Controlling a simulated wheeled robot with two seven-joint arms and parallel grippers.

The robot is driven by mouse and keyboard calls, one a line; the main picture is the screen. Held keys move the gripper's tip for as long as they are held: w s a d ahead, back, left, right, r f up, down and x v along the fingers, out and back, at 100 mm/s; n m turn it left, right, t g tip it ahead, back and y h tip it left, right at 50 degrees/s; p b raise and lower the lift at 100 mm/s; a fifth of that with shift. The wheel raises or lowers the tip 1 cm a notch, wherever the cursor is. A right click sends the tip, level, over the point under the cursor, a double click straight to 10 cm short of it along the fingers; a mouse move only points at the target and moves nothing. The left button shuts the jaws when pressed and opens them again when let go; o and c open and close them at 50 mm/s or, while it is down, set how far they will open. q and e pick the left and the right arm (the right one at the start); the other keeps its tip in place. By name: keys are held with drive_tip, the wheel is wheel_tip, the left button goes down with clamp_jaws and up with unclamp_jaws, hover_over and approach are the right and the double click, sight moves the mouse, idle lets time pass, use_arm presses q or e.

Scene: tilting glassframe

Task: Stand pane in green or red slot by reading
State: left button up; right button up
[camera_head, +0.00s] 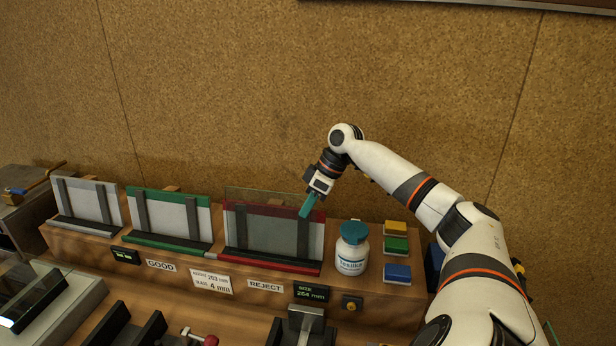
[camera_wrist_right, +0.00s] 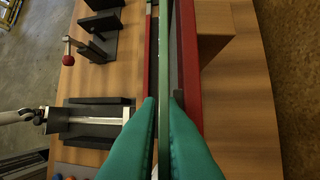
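The clear glass pane (camera_head: 262,196) stands upright in the red-framed rack (camera_head: 319,241), its greenish top edge showing above the frame. My right gripper (camera_head: 306,209) is at the pane's upper right corner. In the right wrist view its teal fingers (camera_wrist_right: 163,105) lie on both sides of the pane's green edge (camera_wrist_right: 163,65), closed on it. The green-framed rack (camera_head: 153,240) stands left of the red one. A GOOD label (camera_head: 160,265) and a REJECT label (camera_head: 265,286) are on the ledge front. A display (camera_head: 311,293) appears to read 264 mm; a card (camera_head: 211,281) shows 203 mm and 4 mm. My left gripper is not seen.
A white-framed rack (camera_head: 88,201) stands at the left. A white jar with a teal lid (camera_head: 352,247) stands close to the right of the red rack. Yellow, green and blue blocks (camera_head: 396,245) lie beyond it. Black fixtures and a red knob (camera_head: 211,340) are in front.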

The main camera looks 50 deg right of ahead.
drive_tip(key=o, duration=0.3)
drive_tip(key=shift+r, duration=0.15)
drive_tip(key=shift+o, duration=0.3)
drive_tip(key=shift+s+a+r, duration=0.1)
drive_tip(key=shift+a+r, duration=0.05)
drive_tip(key=shift+r, duration=0.1)
drive_tip(key=shift+d+r, duration=0.3)
drive_tip(key=b+v, duration=0.1)
drive_tip(key=v, duration=0.9)
drive_tip(key=shift+s+r+b, duration=0.3)
drive_tip(key=shift+b, duration=0.05)
